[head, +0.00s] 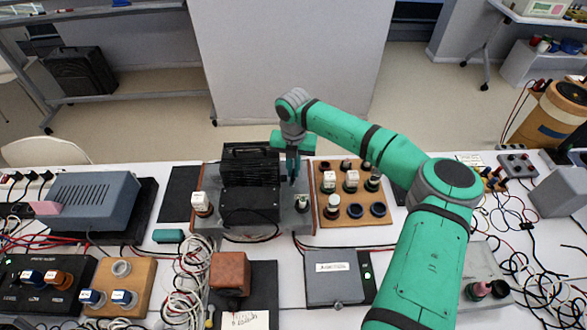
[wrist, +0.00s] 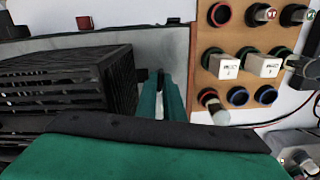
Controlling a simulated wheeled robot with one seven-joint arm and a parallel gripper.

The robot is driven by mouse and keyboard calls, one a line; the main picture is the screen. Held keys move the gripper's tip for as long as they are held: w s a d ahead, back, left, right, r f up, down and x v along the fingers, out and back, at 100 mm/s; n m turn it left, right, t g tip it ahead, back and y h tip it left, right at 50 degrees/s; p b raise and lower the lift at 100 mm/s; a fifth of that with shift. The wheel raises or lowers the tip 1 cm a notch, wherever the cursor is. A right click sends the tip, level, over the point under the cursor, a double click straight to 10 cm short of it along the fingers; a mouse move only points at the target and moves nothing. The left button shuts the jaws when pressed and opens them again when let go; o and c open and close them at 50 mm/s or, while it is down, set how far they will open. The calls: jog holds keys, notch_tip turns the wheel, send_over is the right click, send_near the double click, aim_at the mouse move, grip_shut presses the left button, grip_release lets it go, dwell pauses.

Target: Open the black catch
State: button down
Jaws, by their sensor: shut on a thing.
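A black slotted housing (head: 250,163) stands on a grey base plate on the bench, left of my gripper. It fills the left of the wrist view (wrist: 65,85). My gripper (head: 292,168) points down at the right side of this housing. In the wrist view its two teal fingers (wrist: 161,78) are close together, with a narrow gap between them.
A wooden board (head: 342,207) with several knobs and white-labelled plugs stands close on the right of my gripper. A grey box (head: 337,290) and cables lie in front.

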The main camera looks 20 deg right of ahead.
aim_at(293, 172)
jog(key=shift+n, duration=0.6)
jog(key=c, duration=1.9)
grip_release()
jog(key=shift+o, duration=0.2)
notch_tip(293, 172, up, 11)
jog(key=shift+f, duration=0.1)
